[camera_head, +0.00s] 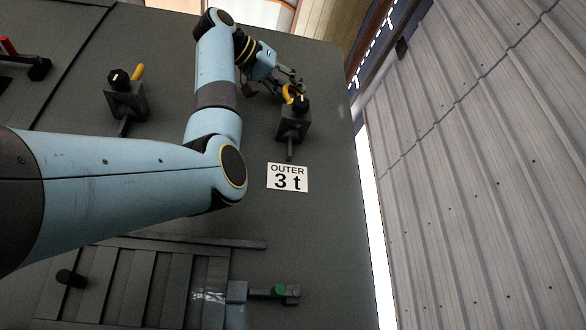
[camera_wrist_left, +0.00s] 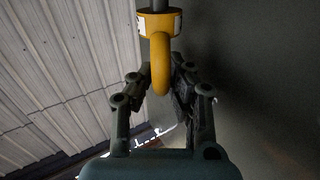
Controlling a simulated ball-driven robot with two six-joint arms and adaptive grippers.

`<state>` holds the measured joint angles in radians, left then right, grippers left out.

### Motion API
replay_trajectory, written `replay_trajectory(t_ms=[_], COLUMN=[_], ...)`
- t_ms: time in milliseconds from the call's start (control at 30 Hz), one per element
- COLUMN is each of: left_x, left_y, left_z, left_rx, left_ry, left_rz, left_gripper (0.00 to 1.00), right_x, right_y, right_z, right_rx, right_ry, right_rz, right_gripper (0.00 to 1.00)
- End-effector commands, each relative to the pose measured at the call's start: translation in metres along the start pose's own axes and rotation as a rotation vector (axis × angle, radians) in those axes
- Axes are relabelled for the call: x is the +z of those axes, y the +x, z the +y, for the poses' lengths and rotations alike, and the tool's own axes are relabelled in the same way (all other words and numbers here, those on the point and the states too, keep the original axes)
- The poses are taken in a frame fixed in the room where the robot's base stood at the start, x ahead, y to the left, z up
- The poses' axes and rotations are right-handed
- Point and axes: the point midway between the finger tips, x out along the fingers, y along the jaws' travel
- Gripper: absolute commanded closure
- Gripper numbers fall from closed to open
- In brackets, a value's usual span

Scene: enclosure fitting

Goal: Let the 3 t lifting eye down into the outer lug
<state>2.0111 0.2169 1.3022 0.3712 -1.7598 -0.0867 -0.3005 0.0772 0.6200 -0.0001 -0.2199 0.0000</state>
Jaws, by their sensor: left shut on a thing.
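The yellow lifting eye (camera_head: 287,94) is in my left gripper (camera_head: 289,78), at the upper middle of the head view. In the left wrist view the ring of the eye (camera_wrist_left: 160,68) sits between the two fingers of my left gripper (camera_wrist_left: 161,82), with a collar and a grey shank beyond it. The outer lug (camera_head: 293,124) is a dark block on the grey wall, right by the eye, with a black knob (camera_head: 301,104) on it. I cannot tell whether the shank is inside the lug. My right gripper is not in view.
A white plate reading OUTER 3 t (camera_head: 287,178) is below the lug. Another lug (camera_head: 127,101) with a black knob and a yellow piece (camera_head: 137,72) is to the left. Corrugated cladding (camera_head: 480,160) is at right.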

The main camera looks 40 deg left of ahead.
Motion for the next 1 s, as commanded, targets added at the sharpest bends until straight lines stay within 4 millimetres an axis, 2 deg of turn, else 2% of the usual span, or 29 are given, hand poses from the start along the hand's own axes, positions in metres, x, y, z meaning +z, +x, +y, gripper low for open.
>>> replay_trajectory(t_ms=[900,933,1000], left_x=[0.021,0.021,0.020], left_y=[0.000,0.000,0.000], left_z=[0.001,0.001,0.001], left_rx=[0.000,0.000,0.000], left_ry=[0.000,0.000,0.000], left_rz=[0.001,0.001,0.001], left_gripper=[1.00,0.86,0.77], right_x=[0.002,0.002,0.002], right_y=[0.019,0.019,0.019], right_z=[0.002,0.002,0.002], right_rx=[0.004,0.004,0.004], right_ry=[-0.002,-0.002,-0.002], right_rz=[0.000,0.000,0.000], right_gripper=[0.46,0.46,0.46])
